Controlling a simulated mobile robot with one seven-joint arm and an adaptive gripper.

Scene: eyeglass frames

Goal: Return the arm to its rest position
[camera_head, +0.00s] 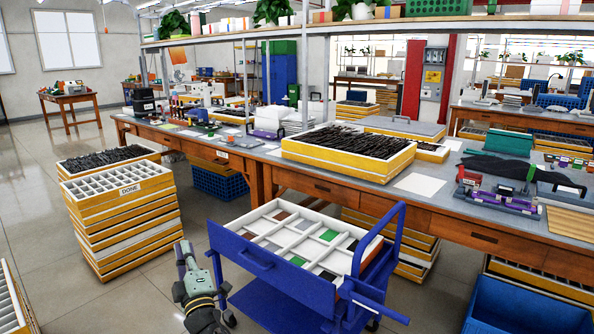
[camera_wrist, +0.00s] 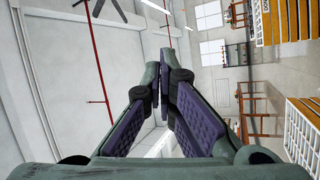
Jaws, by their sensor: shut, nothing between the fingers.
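My gripper (camera_head: 181,250) is at the bottom of the head view, pointing up, to the left of the blue cart (camera_head: 255,262). It is shut and empty. In the wrist view the gripper's two purple-padded fingers (camera_wrist: 166,88) reach upward, with the ceiling and walls of the room behind them. Part of my arm shows below the gripper in the head view; the rest of the arm is out of view.
The blue cart carries a white divided tray (camera_head: 290,238) with coloured pieces. A stack of yellow-edged trays (camera_head: 125,235) stands to the left. A long workbench (camera_head: 440,195) runs behind, holding trays of dark frames. Bare floor (camera_head: 40,225) lies at far left.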

